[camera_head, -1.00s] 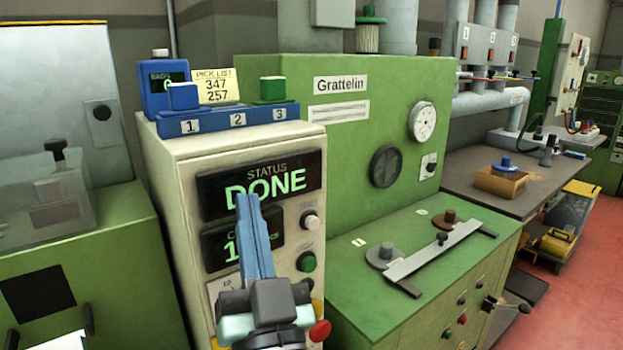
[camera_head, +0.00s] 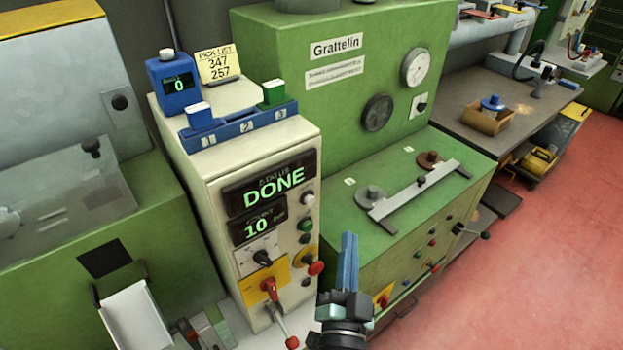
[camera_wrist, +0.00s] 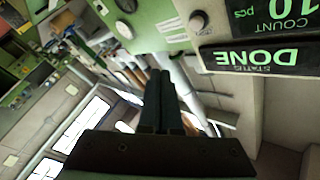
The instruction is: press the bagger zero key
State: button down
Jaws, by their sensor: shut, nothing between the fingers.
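The bagger is a cream cabinet (camera_head: 205,190) whose green-lit status display (camera_head: 272,190) reads DONE. Its count display (camera_head: 257,225) reads 10. A pale round button (camera_head: 308,198) sits right of the displays, with a green button (camera_head: 306,224) below it. Their labels are too small to read, so I cannot tell which is the zero key. My gripper (camera_head: 348,238) has its blue fingers together, pointing up, right of the cabinet's lower front and apart from the buttons in the picture. The wrist view shows the fingers (camera_wrist: 160,75) closed and empty, with a round button (camera_wrist: 199,22) beside the upside-down displays.
A red mushroom knob (camera_head: 315,268) and a red lever (camera_head: 269,287) stick out low on the cabinet. A blue rack (camera_head: 232,128) and a blue counter (camera_head: 172,85) reading 0 stand on top. The green Grattelin machine (camera_head: 300,52) stands at the right, with red floor (camera_head: 540,230) beyond.

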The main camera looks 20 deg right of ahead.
aim_at(310, 201)
jog(key=shift+s+d+f, duration=0.3)
jog(key=shift+s, duration=0.05)
jog(key=shift+w, duration=0.15)
jog(key=w+a+p, duration=0.1)
jog(key=w+a, duration=0.2)
jog(key=w, duration=0.5)
jog(key=shift+p, duration=0.35)
jog(key=shift+w+r, duration=0.1)
dwell(1.8)
jog(key=shift+w+a, duration=0.15)
jog(key=shift+w, duration=0.15)
jog(key=shift+w+a, duration=0.2)
jog(key=shift+w, duration=0.2)
dwell(0.6)
dwell(0.3)
jog(key=shift+s+d+p, duration=0.3)
jog(key=shift+s+p, duration=0.1)
jog(key=shift+s, duration=0.4)
